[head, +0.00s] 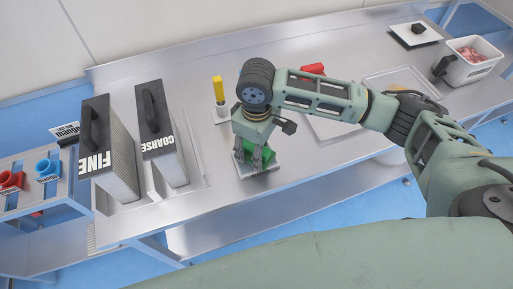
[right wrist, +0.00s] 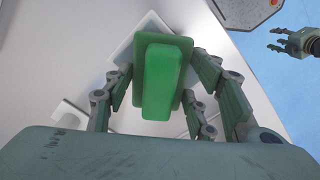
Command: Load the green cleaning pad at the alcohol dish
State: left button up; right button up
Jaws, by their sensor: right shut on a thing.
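The green cleaning pad (right wrist: 165,80), a thick green block on a flatter green plate, is between the fingers of my right gripper (head: 254,158), which is shut on it. In the head view the fingers partly hide the pad (head: 243,156). A white square dish (right wrist: 124,52) lies directly under the pad; it also shows in the head view (head: 262,170). I cannot tell whether the pad touches the dish. My left gripper (right wrist: 278,39) shows only in the right wrist view, far off at upper right, with its fingers apart and empty.
Graters marked FINE (head: 112,160) and COARSE (head: 164,160) stand left on the steel table. A yellow-handled tool stands in a white holder (head: 221,112) behind the gripper. A pale board (head: 325,128), a red item (head: 313,69) and a white bin (head: 470,70) are to the right.

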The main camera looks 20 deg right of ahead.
pick_arm(q)
jog(key=shift+d, duration=0.3)
jog(key=shift+a, duration=0.2)
pick_arm(e)
jog(key=shift+f, duration=0.45)
dwell(0.5)
pick_arm(q)
jog(key=shift+r+p, duration=0.5)
jog(key=shift+r, duration=0.05)
pick_arm(e)
jog(key=shift+s+f, duration=0.15)
dwell(2.0)
notch_tip(320, 180, up, 7)
jog(key=p, duration=0.9)
jog(key=shift+r, duration=0.2)
pick_arm(q)
notch_tip(320, 180, up, 9)
pick_arm(e)
jog(key=shift+f, duration=0.1)
pick_arm(q)
jog(key=shift+f, duration=0.1)
